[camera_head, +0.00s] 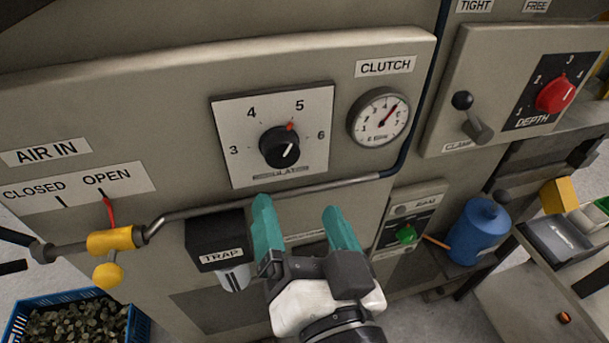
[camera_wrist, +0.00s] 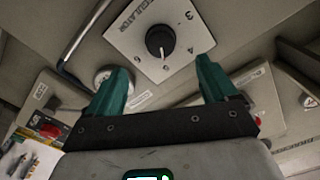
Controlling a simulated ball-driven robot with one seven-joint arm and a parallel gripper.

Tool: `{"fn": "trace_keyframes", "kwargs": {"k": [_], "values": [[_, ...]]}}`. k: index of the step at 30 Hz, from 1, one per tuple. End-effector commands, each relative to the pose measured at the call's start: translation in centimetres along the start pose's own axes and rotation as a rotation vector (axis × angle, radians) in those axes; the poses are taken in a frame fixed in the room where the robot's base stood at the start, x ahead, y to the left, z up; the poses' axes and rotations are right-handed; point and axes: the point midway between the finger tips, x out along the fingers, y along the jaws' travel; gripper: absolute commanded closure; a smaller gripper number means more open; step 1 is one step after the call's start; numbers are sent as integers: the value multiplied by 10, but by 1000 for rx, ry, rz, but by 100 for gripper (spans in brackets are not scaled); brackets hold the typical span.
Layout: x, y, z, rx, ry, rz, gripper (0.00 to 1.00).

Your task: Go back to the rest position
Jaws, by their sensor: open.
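My gripper (camera_head: 305,225) is in front of the machine panel in the head view, its two teal fingers apart with nothing between them. It also shows open in the wrist view (camera_wrist: 158,85). The black regulator knob (camera_head: 279,147) on its white dial plate (camera_head: 235,115) is just above the fingertips in the head view. The knob also shows in the wrist view (camera_wrist: 160,41), apart from the fingers. Its pointer is between 5 and 6, and a red mark sits near 5.
A pipe (camera_head: 270,197) with a yellow valve (camera_head: 110,241) crosses the panel. The black trap (camera_head: 217,240) is left of my gripper. A clutch gauge (camera_head: 383,117), clamp lever (camera_head: 472,116) and red depth knob (camera_head: 554,96) are to the right. A blue bottle (camera_head: 480,232) and blue crate (camera_head: 75,297) stand lower.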

Motion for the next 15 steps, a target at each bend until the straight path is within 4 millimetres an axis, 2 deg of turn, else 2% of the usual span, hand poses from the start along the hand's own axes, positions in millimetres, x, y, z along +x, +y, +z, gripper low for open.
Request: {"fn": "trace_keyframes", "kwargs": {"k": [5, 8, 11, 15], "values": [[1, 3, 1, -4, -4, 8, 14], [4, 24, 10, -32, -35, 58, 14], [8, 69, 29, -88, -111, 162, 14], [-1, 157, 66, -185, -288, 352, 14]]}}
